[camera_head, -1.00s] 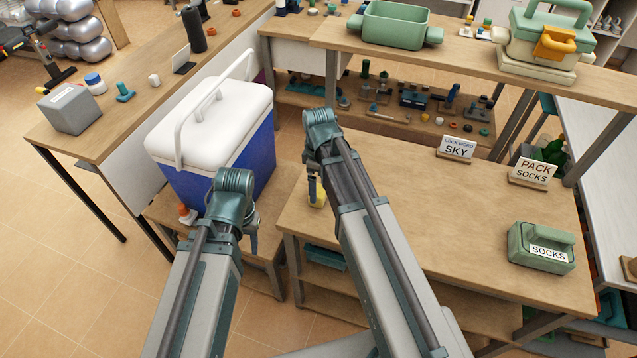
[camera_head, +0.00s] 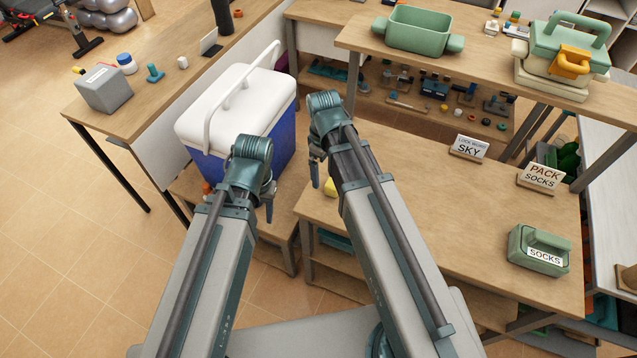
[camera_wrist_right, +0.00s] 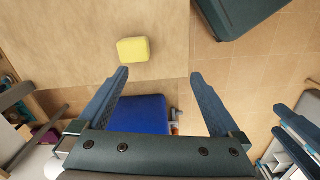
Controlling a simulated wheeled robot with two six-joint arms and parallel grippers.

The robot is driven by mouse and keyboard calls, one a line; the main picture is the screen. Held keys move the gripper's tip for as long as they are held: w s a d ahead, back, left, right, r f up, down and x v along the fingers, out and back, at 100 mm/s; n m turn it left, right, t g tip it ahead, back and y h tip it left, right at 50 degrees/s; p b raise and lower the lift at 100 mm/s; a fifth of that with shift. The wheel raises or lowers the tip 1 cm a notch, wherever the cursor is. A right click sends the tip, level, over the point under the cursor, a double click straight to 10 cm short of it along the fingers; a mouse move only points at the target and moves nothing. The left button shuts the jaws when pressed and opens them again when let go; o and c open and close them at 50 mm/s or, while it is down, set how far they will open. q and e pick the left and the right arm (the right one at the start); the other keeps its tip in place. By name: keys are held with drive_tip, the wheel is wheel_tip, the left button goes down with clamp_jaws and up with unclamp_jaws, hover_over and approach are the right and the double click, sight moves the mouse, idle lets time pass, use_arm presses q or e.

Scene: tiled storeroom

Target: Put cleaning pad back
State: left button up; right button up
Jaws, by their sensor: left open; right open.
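A small yellow block (camera_head: 329,187), which looks like the cleaning pad, lies on the left edge of the wooden table (camera_head: 430,225). My right arm partly hides it in the head view. It shows whole in the right wrist view (camera_wrist_right: 133,50), near the tabletop's edge. My right gripper (camera_head: 315,172) is open and empty, just left of the block in the head view. In the right wrist view its fingers (camera_wrist_right: 160,76) are spread, with the block beyond the left fingertip. My left gripper (camera_head: 270,205) hangs empty in front of the cooler, its jaws open.
A blue cooler with a white lid (camera_head: 230,105) stands on a low stand left of the table. A green SOCKS case (camera_head: 538,250) and two signs (camera_head: 468,148) are on the table. A raised shelf holds a green bin (camera_head: 418,30). The table's middle is clear.

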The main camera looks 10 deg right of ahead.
drive_tip(key=s+a+m, duration=0.5)
drive_tip(key=s+a, duration=0.1)
drive_tip(key=s, duration=0.4)
drive_tip(key=shift+s+a+h, duration=0.3)
drive_tip(key=shift+h, duration=0.1)
drive_tip(key=shift+r, duration=0.1)
